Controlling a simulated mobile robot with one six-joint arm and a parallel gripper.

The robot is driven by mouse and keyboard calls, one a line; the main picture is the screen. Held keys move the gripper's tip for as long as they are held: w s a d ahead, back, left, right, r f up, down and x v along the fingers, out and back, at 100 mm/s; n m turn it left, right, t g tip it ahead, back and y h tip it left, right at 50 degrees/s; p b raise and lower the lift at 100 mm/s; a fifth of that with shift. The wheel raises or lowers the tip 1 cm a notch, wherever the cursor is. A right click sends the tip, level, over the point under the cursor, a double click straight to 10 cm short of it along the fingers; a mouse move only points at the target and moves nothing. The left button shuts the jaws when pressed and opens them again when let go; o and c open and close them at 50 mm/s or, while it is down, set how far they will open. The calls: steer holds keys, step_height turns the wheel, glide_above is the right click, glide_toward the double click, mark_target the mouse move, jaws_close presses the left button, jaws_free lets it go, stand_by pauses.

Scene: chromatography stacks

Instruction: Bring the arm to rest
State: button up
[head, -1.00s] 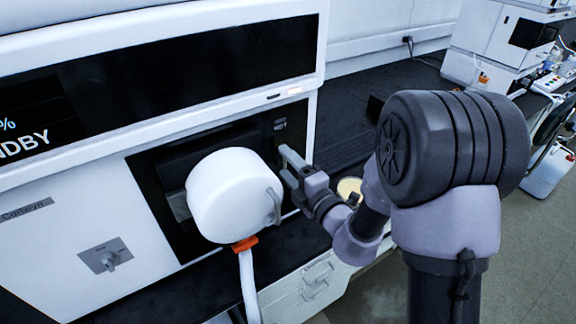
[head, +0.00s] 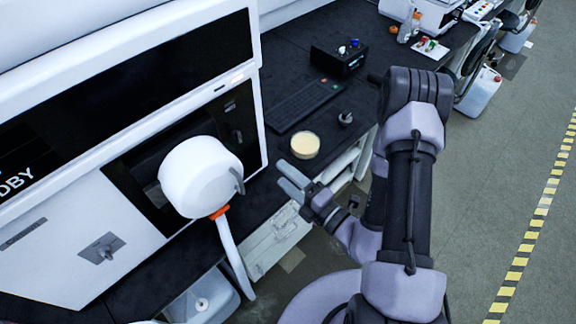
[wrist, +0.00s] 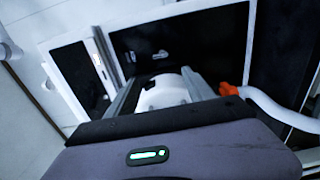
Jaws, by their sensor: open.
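My gripper (head: 290,184) is open in the head view, with nothing visible between its fingers. It hangs just off the front of the bench, apart from the white drum-shaped part (head: 197,176) on the instrument's front. My arm (head: 408,190) is folded at the right of the head view, its elbow up over the bench edge. In the wrist view, my two fingers (wrist: 158,90) point toward the instrument, with the white drum part (wrist: 166,92) seen between and beyond them.
The white instrument (head: 60,250) fills the left. A white hose (head: 232,258) with an orange collar hangs from the drum. A keyboard (head: 303,103), a pale round dish (head: 305,145) and a small black box (head: 338,62) sit on the dark bench.

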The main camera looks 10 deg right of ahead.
steer(key=shift+s+f, duration=0.1)
steer(key=shift+s, duration=0.1)
steer(key=s+a+r+n+g+y+b, duration=0.2)
steer(key=a+r+n+g+y+b, duration=0.15)
steer(key=a+r+n+y, duration=0.45)
steer(key=s+a+r+n+g+h+b, duration=0.2)
steer(key=s+a+n+g, duration=0.2)
steer(key=s+n+g, duration=1)
steer(key=s+d+f+n+h+b, duration=0.45)
steer(key=n+h, duration=0.25)
steer(key=n, duration=0.6)
steer(key=w+d+r+n+t+h+b, duration=0.1)
steer(key=w+d+r+n+t+h, duration=0.1)
steer(key=d+n+t+h, duration=0.1)
steer(key=w+d+r+n+t+h, duration=0.2)
steer(key=w+d+n+t+h, duration=0.1)
steer(key=d+n+t+h, duration=0.1)
steer(key=d+t, duration=0.1)
steer(key=d, duration=0.1)
steer(key=shift+w+d+n+b, duration=0.25)
steer(key=shift+d+n+b, duration=0.05)
steer(key=shift+d+b, duration=0.1)
